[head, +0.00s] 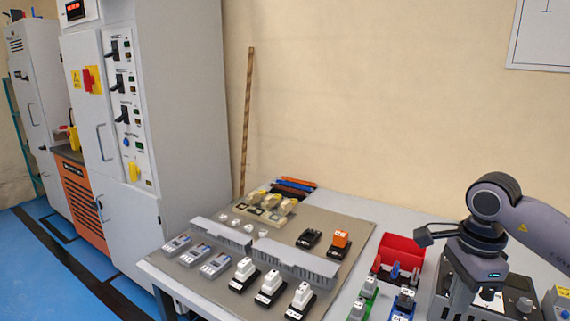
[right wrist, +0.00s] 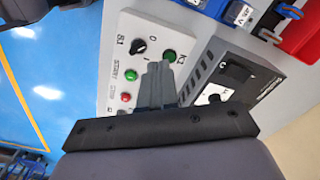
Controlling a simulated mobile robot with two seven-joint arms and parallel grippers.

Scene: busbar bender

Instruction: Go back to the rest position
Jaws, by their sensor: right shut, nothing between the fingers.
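My right gripper (head: 487,294) hangs from my arm at the right of the head view, pointing down over a grey machine (head: 452,303) at the table's right end. In the right wrist view its grey fingers (right wrist: 158,82) are together and hold nothing. They show in front of a light control panel (right wrist: 118,72) with a rotary switch (right wrist: 139,45), a green button (right wrist: 170,55) and red and green lamps. Whether the fingertips touch the panel cannot be told. My left gripper is in neither view.
A dark box with dials (right wrist: 235,75) stands beside the panel. A red bin (head: 402,252) stands left of the gripper. Several small devices lie on the mat (head: 345,225). Tall grey cabinets (head: 185,100) stand at the left. Blue floor (right wrist: 45,75) shows beside the panel.

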